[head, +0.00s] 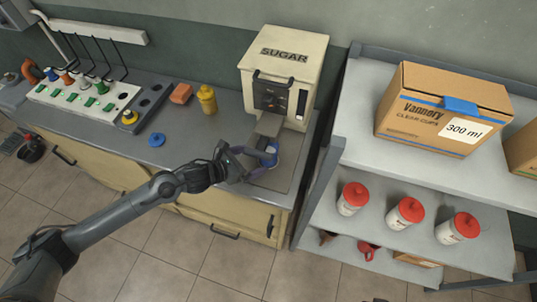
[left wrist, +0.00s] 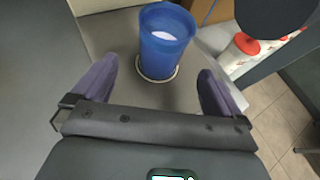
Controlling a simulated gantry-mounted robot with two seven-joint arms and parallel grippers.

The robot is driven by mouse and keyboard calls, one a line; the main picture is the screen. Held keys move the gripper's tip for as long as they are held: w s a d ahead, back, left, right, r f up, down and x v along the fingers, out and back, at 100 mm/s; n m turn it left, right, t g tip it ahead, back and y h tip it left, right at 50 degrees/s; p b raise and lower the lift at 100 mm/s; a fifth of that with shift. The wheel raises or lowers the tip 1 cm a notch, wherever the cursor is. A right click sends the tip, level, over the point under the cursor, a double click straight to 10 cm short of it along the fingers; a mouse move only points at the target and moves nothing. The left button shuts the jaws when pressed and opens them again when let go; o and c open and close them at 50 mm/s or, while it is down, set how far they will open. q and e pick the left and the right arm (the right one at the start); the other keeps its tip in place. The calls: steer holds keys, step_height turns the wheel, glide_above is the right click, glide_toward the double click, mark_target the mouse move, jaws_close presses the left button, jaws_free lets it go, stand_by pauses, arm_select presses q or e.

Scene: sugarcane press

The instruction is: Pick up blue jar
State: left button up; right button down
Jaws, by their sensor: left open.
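The blue jar (left wrist: 165,42) stands upright at the top middle of the left wrist view, open at the top with something pale inside. In the head view the jar (head: 271,156) is partly hidden by my gripper, below the sugar machine's spout. My left gripper (head: 262,161) is at the jar, its purple fingers spread. In the left wrist view the gripper (left wrist: 160,73) is open, with one finger on each side of the jar's near side and gaps visible. My right gripper is not in view.
The sugar machine (head: 283,75) stands behind the jar. A shelf (head: 345,120) with red-lidded jars and a cardboard box (head: 440,108) is at right.

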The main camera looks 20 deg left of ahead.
mark_target(275, 147)
arm_select(q)
steer(key=w+d, duration=0.1)
steer(key=w, duration=0.1)
steer(key=w+d, duration=0.1)
steer(key=w, duration=0.1)
steer(key=w+d, duration=0.2)
steer(key=shift+w+f, duration=0.1)
steer(key=shift+f, duration=0.05)
steer(key=shift+w+f, duration=0.1)
steer(key=shift+f, duration=0.05)
steer(key=c, duration=1.1)
steer(key=shift+c, duration=1.1)
steer(key=shift+r, duration=0.25)
